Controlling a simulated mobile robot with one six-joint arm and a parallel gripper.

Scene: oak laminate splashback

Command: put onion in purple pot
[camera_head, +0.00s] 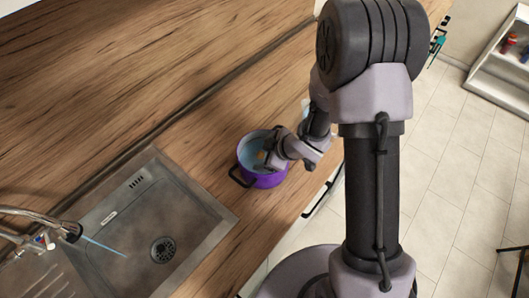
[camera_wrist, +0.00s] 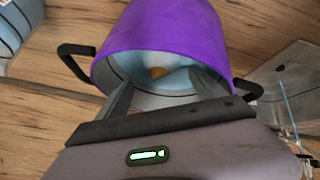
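The purple pot (camera_head: 265,181) stands on the wooden counter beside the sink, with dark handles; it also shows in the wrist view (camera_wrist: 165,28). A small orange-brown thing (camera_head: 262,155), which looks like the onion, is inside the pot. In the wrist view this onion (camera_wrist: 157,72) lies against the pale interior, with a whitish patch beside it. My gripper (camera_wrist: 162,82) is at the pot's mouth, its two fingers spread apart with nothing between them that I can see gripped. In the head view my gripper (camera_head: 271,152) reaches over the pot's right rim and partly hides the inside.
A metal sink (camera_head: 145,225) with a faucet (camera_head: 45,225) is left of the pot. A pale blue patterned object (camera_wrist: 14,28) stands at the wrist view's upper left.

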